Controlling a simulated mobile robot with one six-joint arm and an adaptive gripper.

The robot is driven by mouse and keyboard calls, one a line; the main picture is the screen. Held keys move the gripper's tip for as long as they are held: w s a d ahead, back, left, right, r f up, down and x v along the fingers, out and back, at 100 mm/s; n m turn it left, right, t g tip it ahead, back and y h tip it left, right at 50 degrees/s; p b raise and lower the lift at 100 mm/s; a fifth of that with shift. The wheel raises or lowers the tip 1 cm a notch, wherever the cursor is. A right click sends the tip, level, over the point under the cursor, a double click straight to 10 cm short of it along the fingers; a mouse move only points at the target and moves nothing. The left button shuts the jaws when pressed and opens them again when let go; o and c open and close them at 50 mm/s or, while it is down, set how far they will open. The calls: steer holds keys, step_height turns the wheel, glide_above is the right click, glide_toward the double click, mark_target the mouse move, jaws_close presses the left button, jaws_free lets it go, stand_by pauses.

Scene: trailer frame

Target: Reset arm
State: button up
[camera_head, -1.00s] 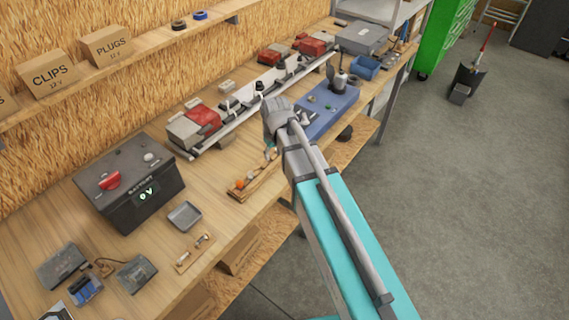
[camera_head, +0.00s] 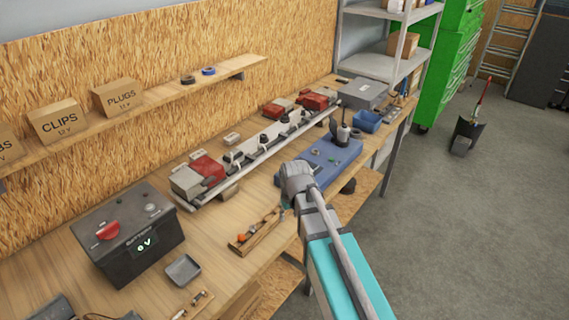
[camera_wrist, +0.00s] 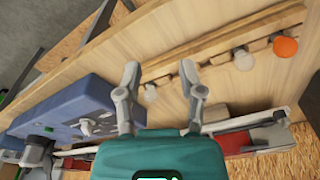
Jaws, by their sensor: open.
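My arm reaches in from the lower right of the head view, and its end is above the front edge of the workbench (camera_head: 222,238). My gripper (camera_wrist: 160,78) is open in the wrist view, with its two fingers apart and nothing held between them. A small wooden rack (camera_head: 258,232) with bulbs lies on the bench just left of my arm; in the wrist view it shows beyond the fingers, with an orange bulb (camera_wrist: 285,48) at the right. The fingertips are hidden in the head view.
A blue block (camera_head: 331,160) with a dark upright part stands beyond my arm. A long trailer light bar (camera_head: 262,146) lies behind it. A black battery box (camera_head: 127,235) stands left. Shelf boxes (camera_head: 118,97) line the wall.

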steer(key=s+d+m, duration=0.2)
steer(key=s+d, duration=0.2)
steer(key=d, duration=0.3)
steer(key=s+d+m+g, duration=0.1)
steer(key=s+d+m, duration=0.1)
steer(key=s+d, duration=0.3)
steer(key=shift+d+h, duration=0.4)
steer(key=shift+d, duration=0.45)
